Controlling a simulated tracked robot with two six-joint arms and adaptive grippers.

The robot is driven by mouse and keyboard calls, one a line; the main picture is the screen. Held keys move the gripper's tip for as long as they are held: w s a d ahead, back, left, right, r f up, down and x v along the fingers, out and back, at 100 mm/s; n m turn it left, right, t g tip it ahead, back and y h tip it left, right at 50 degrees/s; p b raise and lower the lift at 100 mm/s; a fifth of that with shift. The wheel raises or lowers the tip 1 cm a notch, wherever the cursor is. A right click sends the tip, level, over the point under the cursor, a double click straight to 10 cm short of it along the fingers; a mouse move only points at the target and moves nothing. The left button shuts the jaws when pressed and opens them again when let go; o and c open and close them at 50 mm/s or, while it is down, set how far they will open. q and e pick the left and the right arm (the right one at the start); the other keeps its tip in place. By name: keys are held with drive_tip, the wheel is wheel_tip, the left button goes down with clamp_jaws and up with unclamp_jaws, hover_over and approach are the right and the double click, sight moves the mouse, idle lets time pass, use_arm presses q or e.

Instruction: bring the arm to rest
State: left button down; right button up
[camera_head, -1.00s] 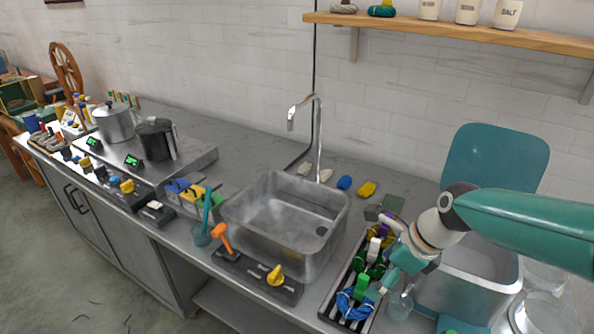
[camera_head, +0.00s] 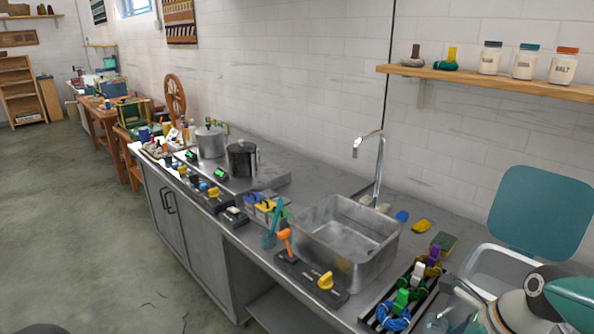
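My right arm (camera_head: 540,290) comes in at the lower right corner, over the counter beside the skein rack. Its gripper end is only partly visible near the bottom edge, and I cannot make out whether the fingers are open or shut. A dark slatted rack (camera_head: 373,318) holds a blue skein (camera_head: 393,318), a green skein (camera_head: 401,301), a white one (camera_head: 419,271) and a purple one (camera_head: 434,254). My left gripper is not in view.
A steel sink (camera_head: 340,240) with a tall faucet (camera_head: 380,165) is in the counter. Pots (camera_head: 242,160) stand on the stove at left. A teal lid (camera_head: 540,212) stands open at right, behind a pale bin (camera_head: 490,262). A shelf (camera_head: 480,78) with jars hangs above.

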drive_tip(key=s+a+f+n+g, duration=0.2)
drive_tip(key=s+a+f+n, duration=0.35)
drive_tip(key=f, duration=0.55)
drive_tip(key=s+a+f+n+g+y, duration=0.15)
drive_tip(key=s+a+f+n, duration=0.25)
drive_tip(key=a+f+n, duration=0.45)
drive_tip(key=s+a+f+n+g, duration=0.2)
drive_tip(key=s+a+f+n, duration=0.25)
drive_tip(key=f, duration=0.85)
drive_tip(key=shift+w+d+n+t+h, duration=0.1)
drive_tip(key=shift+w+d+n+t, duration=0.15)
drive_tip(key=shift+w+n+t, duration=0.6)
drive_tip(key=shift+w+d+n+t+h, duration=0.15)
drive_tip(key=shift+w+d+n, duration=0.15)
drive_tip(key=shift+n, duration=1.15)
drive_tip(key=shift+w+d+n+t+h, duration=0.15)
drive_tip(key=shift+w+n+t, duration=0.4)
drive_tip(key=shift+n, duration=0.6)
drive_tip(key=shift+w, duration=0.1)
